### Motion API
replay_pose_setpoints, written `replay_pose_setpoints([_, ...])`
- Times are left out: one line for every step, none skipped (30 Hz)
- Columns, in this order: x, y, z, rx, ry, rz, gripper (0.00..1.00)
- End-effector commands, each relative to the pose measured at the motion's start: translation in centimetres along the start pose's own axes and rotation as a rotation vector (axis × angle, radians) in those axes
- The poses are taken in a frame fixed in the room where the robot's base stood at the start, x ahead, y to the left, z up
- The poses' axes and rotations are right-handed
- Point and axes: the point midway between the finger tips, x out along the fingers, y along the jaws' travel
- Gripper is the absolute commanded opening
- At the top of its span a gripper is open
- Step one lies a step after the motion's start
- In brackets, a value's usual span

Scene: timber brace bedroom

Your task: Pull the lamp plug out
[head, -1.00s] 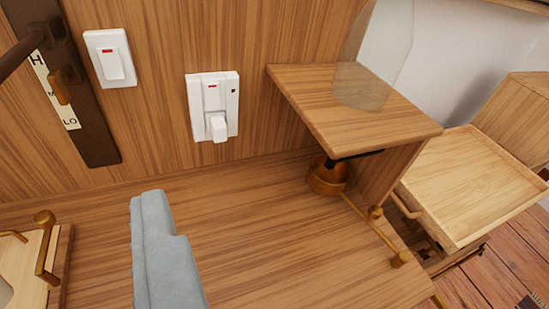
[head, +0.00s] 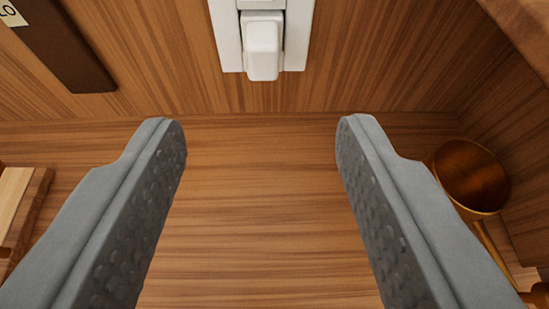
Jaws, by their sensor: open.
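The white lamp plug (head: 263,48) sits in the white wall socket (head: 226,38) at the top middle of the head view. The socket's upper part is cut off by the frame edge. No cord shows on the plug. My gripper (head: 260,133) is open and empty, its two grey fingers spread wide. The fingertips show below the plug in the picture, one to each side of it, and apart from it.
A wooden surface (head: 262,210) spreads below the wall, bare between my fingers. A brass cup-shaped fitting (head: 470,177) is close beside my right finger. A dark panel (head: 65,45) is at upper left. A wooden edge (head: 520,25) juts in at upper right.

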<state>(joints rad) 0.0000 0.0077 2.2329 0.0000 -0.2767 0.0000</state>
Motion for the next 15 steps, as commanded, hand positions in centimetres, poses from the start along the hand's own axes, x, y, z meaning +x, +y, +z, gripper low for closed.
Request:
replay_pose_setpoints([0.8, 0.0, 0.1, 0.000, -0.001, 0.000, 0.49])
replay_pose_setpoints([1.2, 0.0, 0.1, 0.000, -0.001, 0.000, 0.49])
replay_pose_setpoints([1.8, 0.0, 0.1, 0.000, -0.001, 0.000, 0.49])
replay_pose_setpoints([2.2, 0.0, 0.0, 0.000, -0.001, 0.000, 0.49])
replay_pose_setpoints([2.6, 0.0, 0.0, 0.000, 0.000, 0.000, 0.49])
replay_pose_setpoints([3.1, 0.0, 0.1, 0.000, -0.001, 0.000, 0.49])
replay_pose_setpoints([3.6, 0.0, 0.1, 0.000, -0.002, 0.000, 0.49])
replay_pose_setpoints([4.0, 0.0, 0.1, 0.000, -0.001, 0.000, 0.49])
replay_pose_setpoints([4.5, 0.0, 0.1, 0.000, -0.001, 0.000, 0.49])
replay_pose_setpoints([5.0, 0.0, 0.1, 0.000, -0.002, 0.000, 0.49])
replay_pose_setpoints([5.4, 0.0, 0.1, 0.000, -0.002, 0.000, 0.49])
replay_pose_setpoints([5.9, 0.0, 0.1, 0.000, -0.002, 0.000, 0.49])
replay_pose_setpoints([6.3, 0.0, 0.1, 0.000, -0.002, 0.000, 0.49])
replay_pose_setpoints([6.8, 0.0, 0.1, 0.000, -0.001, 0.000, 0.49])
replay_pose_setpoints([7.3, 0.0, 0.0, 0.000, -0.001, 0.000, 0.49])
